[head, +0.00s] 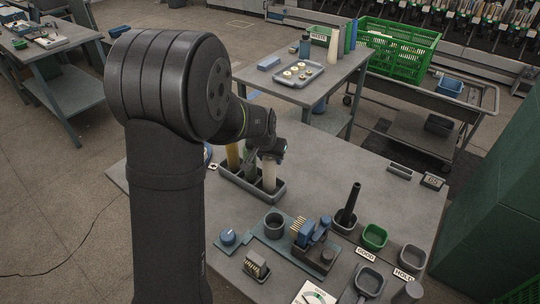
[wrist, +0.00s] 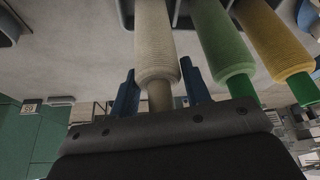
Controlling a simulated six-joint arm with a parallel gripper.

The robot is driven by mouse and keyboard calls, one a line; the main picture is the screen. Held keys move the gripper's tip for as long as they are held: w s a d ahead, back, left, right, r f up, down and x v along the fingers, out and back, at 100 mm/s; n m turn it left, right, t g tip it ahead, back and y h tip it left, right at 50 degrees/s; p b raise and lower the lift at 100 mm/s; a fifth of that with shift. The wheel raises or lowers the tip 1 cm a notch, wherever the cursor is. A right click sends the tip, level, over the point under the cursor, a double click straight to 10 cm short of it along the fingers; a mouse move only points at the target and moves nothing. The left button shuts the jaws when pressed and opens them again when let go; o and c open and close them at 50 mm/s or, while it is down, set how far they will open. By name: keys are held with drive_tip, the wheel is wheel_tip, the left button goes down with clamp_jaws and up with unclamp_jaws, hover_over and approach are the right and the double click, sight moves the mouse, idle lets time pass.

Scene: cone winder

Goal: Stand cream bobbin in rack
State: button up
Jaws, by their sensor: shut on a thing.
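The cream bobbin (head: 269,177) stands upright at the right end of the dark grey rack (head: 241,181). Its lower end appears to be inside the right compartment; whether it touches the floor of it I cannot tell. My gripper (head: 272,153) is above it, shut on its narrow top. In the wrist view the cream bobbin (wrist: 155,42) runs between the two blue fingers of my gripper (wrist: 160,92). A green bobbin (wrist: 222,40) and a yellow bobbin (wrist: 273,42) stand beside it. In the head view the yellow bobbin (head: 233,156) is at the rack's left, partly behind my arm.
My arm hides the table's left part.

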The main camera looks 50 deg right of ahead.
drive_tip(key=o, duration=1)
drive_tip(key=shift+r, duration=0.1)
drive_tip(key=v, duration=1.7)
drive_tip(key=shift+r, duration=0.15)
drive_tip(key=x, duration=1.7)
drive_tip(key=shift+f, duration=0.25)
